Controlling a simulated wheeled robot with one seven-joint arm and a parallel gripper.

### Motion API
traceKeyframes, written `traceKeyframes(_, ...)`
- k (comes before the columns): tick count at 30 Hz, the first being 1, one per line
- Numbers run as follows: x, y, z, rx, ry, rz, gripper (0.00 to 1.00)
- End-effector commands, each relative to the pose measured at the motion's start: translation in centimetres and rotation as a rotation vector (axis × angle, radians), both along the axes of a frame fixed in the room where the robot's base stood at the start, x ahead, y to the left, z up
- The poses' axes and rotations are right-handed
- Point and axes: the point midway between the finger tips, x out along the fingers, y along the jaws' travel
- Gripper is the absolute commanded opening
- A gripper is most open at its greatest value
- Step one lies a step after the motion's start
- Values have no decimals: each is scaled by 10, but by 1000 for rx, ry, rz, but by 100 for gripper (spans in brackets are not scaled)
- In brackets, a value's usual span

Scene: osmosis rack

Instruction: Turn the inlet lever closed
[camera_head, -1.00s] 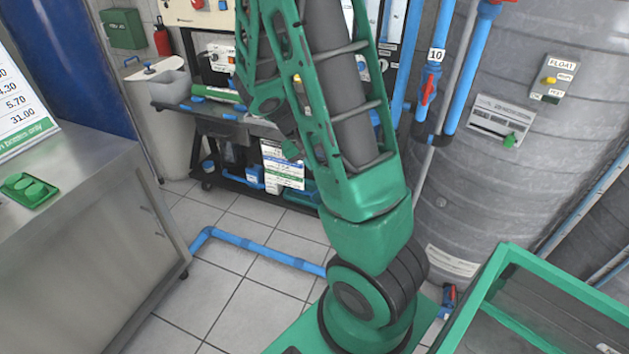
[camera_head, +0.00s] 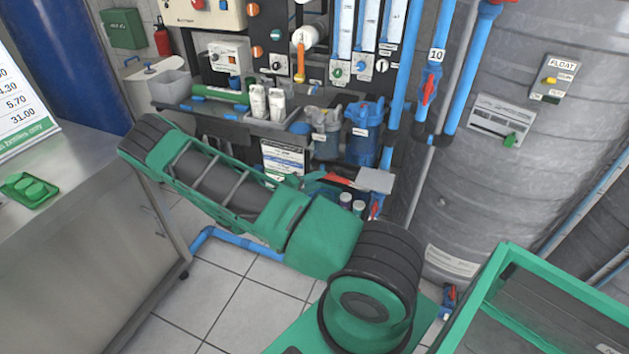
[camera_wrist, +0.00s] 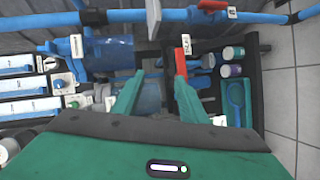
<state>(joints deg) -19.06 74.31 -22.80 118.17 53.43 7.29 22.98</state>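A red lever (camera_wrist: 181,63) with a white tag beside it shows in the wrist view, just beyond the tip of the right finger. A red piece (camera_head: 338,179) low on the rack in the head view seems to be the same lever. A second red lever (camera_wrist: 211,5) sits on a blue pipe at the wrist view's top edge. No inlet label is readable, so I cannot tell which is the inlet lever. My gripper (camera_wrist: 158,84) is open, its green fingers apart with nothing held. Contact with the lever cannot be told. My forearm hides part of the rack in the head view.
A blue filter housing (camera_head: 365,132) and a clear one (camera_head: 325,135) hang close above the red piece. Lidded jars (camera_head: 352,204) stand just below it. A grey tank (camera_head: 470,160) is to the right, a steel counter (camera_head: 95,225) to the left.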

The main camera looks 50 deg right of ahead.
Motion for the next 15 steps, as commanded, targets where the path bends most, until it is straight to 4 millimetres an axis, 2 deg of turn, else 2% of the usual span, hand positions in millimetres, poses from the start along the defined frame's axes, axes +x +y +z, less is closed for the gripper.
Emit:
traceKeyframes(1, 4, 0, -12, -32, 20, 44, 39)
traceKeyframes(6, 22, 3, -44, -132, 66, 200, 39)
traceKeyframes(15, 39, 12, -84, -234, 127, 405, 39)
